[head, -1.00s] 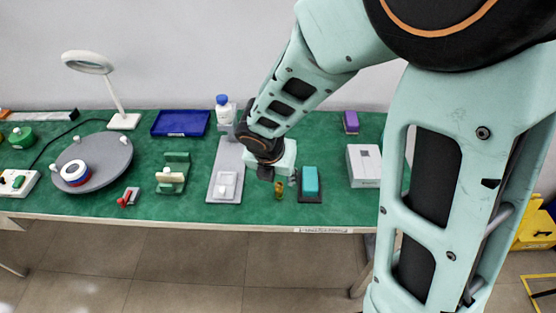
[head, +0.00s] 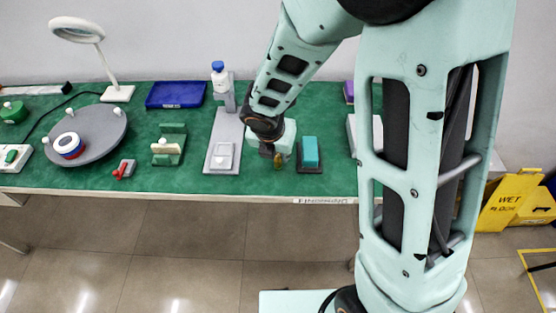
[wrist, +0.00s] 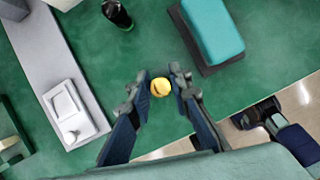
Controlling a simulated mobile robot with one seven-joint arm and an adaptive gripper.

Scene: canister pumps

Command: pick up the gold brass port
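The gold brass port (head: 278,161) stands on the green bench near its front edge, just left of the teal block. In the wrist view the port (wrist: 160,87) shows from above as a small round yellow top between my fingertips. My gripper (wrist: 161,84) is open, with one finger on each side of the port and only narrow gaps beside it. In the head view my gripper (head: 270,150) points down at the port, partly beside it. The port's lower part is hidden in the wrist view.
The teal block (head: 310,152) lies on a dark tray to the right. A grey plate with a white pad (head: 222,158) is to the left. A dark cylinder (wrist: 117,13) stands beyond the port in the wrist view. The bench's front edge is close.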

